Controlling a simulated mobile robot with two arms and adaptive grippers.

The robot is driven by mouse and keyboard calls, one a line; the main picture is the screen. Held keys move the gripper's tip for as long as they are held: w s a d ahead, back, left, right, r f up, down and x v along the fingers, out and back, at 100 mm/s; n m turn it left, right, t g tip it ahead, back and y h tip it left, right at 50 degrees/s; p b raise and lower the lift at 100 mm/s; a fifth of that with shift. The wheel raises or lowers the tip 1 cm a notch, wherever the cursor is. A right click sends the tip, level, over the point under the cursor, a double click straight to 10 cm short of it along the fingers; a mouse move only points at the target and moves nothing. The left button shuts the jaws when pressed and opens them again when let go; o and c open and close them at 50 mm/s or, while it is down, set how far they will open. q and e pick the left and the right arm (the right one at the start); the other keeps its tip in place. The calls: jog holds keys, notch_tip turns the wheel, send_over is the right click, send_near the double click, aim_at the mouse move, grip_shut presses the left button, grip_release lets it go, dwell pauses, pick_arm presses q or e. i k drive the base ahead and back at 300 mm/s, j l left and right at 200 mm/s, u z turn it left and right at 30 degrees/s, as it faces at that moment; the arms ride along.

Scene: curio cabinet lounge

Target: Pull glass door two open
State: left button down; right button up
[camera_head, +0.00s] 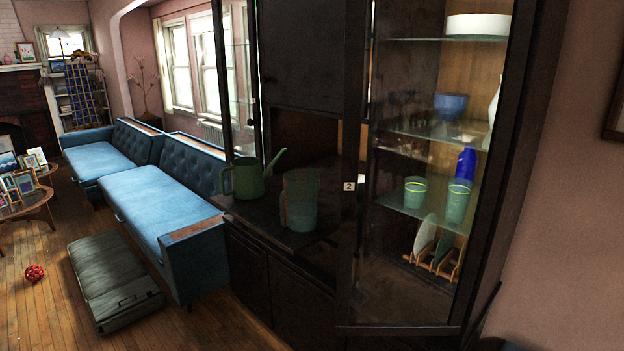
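Glass door two (357,240) is a tall dark-framed door with a small white "2" label (349,187) on its left upright. It is at the right part of a dark wooden cabinet (300,60). I cannot tell for sure whether the door is fully shut or slightly ajar. Through its glass I see shelves with a white bowl (477,25), a blue bowl (450,106), a blue vase (465,163), green cups (415,192) and plates in a wooden rack (425,240). No handle is clear. Neither gripper is in view.
A green watering can (247,180) and a greenish vessel (300,203) stand on the cabinet's middle counter. A blue sofa (165,200), a grey-green case (112,280) and a red ball (34,273) are to the left. Wooden floor (45,315) is free at lower left.

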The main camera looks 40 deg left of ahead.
aim_at(524, 14)
jog(key=j+u, duration=0.1)
jog(key=j, duration=0.35)
jog(key=i+j+u, duration=0.1)
jog(key=j, duration=0.35)
jog(key=i+j+u, duration=0.1)
jog(key=j, duration=0.35)
